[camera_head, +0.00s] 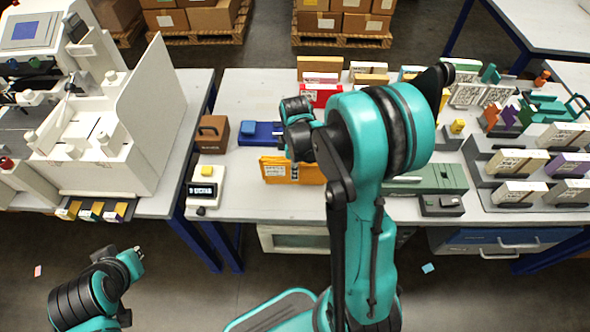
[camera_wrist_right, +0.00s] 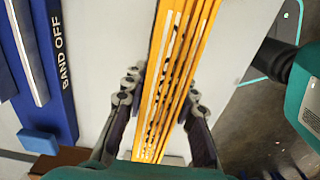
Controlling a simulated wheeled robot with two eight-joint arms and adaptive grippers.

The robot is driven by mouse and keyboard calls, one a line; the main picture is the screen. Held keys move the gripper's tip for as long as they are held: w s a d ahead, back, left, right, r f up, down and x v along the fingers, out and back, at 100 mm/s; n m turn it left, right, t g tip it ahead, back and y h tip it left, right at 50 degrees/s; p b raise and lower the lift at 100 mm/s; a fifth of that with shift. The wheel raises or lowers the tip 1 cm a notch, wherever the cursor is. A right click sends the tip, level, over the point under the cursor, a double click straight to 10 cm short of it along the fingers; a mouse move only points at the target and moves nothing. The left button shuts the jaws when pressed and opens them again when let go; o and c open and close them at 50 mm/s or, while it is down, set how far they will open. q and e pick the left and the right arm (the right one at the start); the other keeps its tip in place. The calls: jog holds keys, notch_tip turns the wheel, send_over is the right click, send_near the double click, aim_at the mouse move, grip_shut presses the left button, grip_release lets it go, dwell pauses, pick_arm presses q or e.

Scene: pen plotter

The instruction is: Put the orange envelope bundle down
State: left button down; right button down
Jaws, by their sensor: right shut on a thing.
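The orange envelope bundle (camera_head: 285,172) is at the left-middle of the right-hand table, partly hidden behind my right arm. In the right wrist view the bundle (camera_wrist_right: 172,75) stands on edge between the two fingers of my right gripper (camera_wrist_right: 160,105), which is shut on it. In the head view the right gripper (camera_head: 300,145) is mostly hidden by its own wrist. I cannot tell whether the bundle touches the tabletop. My left gripper (camera_head: 135,253) hangs over the floor at lower left, away from the bundle; its fingers are too small to read.
A blue banding device (camera_head: 262,133) marked "BAND OFF" and a brown box (camera_head: 211,133) stand left of the bundle. A small display box (camera_head: 204,185) is near the front edge. A green tray (camera_head: 430,178) and grey racks (camera_head: 500,165) of bundles stand right.

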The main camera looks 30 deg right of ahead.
jog(key=c, duration=1.6)
grip_release()
jog(key=shift+f, duration=0.15)
jog(key=shift+c, duration=0.2)
jog(key=o, duration=0.4)
jog(key=shift+o, duration=0.2)
